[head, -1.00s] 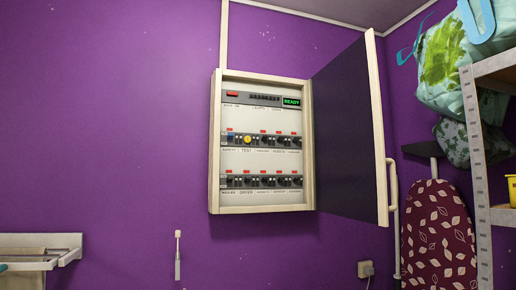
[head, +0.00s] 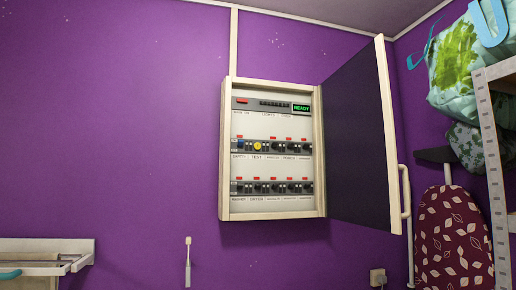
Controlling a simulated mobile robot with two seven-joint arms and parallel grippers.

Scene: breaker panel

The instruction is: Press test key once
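The breaker panel (head: 271,208) hangs on the purple wall in the head view, with its dark door (head: 358,135) swung open to the right. The yellow round test key (head: 258,146) sits in the middle row, above the label TEST. A blue key (head: 240,146) is just to its left, and black breakers (head: 291,147) continue to its right. A small green display (head: 301,108) at the top right reads READY. Neither of my grippers shows in the view, and nothing touches the panel.
A shelf unit (head: 495,160) with bags (head: 456,70) stands at the right, with a patterned ironing board (head: 453,235) beside it. A white rack (head: 45,255) is at the lower left. The space before the panel looks clear.

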